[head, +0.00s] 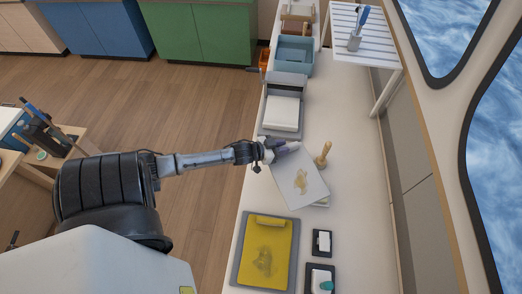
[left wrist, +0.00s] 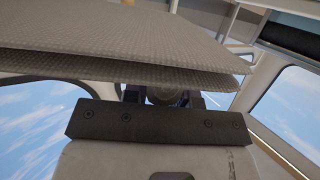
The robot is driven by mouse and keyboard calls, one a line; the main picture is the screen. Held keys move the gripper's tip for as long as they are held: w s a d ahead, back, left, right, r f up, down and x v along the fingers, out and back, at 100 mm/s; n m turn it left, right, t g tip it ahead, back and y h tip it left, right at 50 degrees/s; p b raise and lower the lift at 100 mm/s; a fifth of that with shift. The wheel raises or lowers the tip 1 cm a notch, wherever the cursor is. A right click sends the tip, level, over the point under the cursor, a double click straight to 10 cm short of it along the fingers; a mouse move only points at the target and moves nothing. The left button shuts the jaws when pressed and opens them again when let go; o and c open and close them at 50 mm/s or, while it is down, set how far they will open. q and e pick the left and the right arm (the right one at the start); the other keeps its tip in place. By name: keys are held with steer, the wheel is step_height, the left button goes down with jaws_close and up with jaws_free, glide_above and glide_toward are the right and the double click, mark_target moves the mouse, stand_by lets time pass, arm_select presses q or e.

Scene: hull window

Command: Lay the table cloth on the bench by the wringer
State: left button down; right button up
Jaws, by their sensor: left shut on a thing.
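A pale grey cloth (head: 310,188) with a tan stain is over the middle of the bench (head: 345,225). My left gripper (head: 282,149) is at the cloth's far left edge and shut on it. In the left wrist view the woven cloth (left wrist: 130,42) shows as two flat layers with a gap between them, by the gripper's fingers (left wrist: 162,97). Whether the cloth's near edge touches the bench, I cannot tell. The cloth hides part of the bench, and a pale edge shows under its near right side. I cannot tell surely which thing is the wringer. My right gripper is out of view.
A wooden-handled tool (head: 322,155) stands close to the cloth's right. A yellow cloth (head: 267,252) lies on a grey board nearer me. A grey tray with a white block (head: 283,113) and a blue bin (head: 294,56) stand farther along. A white slatted rack (head: 365,38) is far right.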

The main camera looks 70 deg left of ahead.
arm_select(q)
steer(key=s+a+f, duration=0.1)
steer(key=s+a, duration=0.1)
steer(key=s+a+f+b, duration=0.1)
steer(key=a+f, duration=0.1)
steer(key=s+a+f+b, duration=0.1)
steer(key=s+a+f, duration=0.1)
steer(key=shift+s+a+f, duration=0.15)
steer(key=shift+s+a, duration=0.2)
steer(key=shift+f+b, duration=1.4)
steer(key=shift+b, duration=0.35)
steer(key=shift+f, duration=0.5)
steer(key=shift+f+b, duration=0.2)
steer(key=shift+b, duration=0.15)
steer(key=shift+f, duration=0.2)
stand_by(0.5)
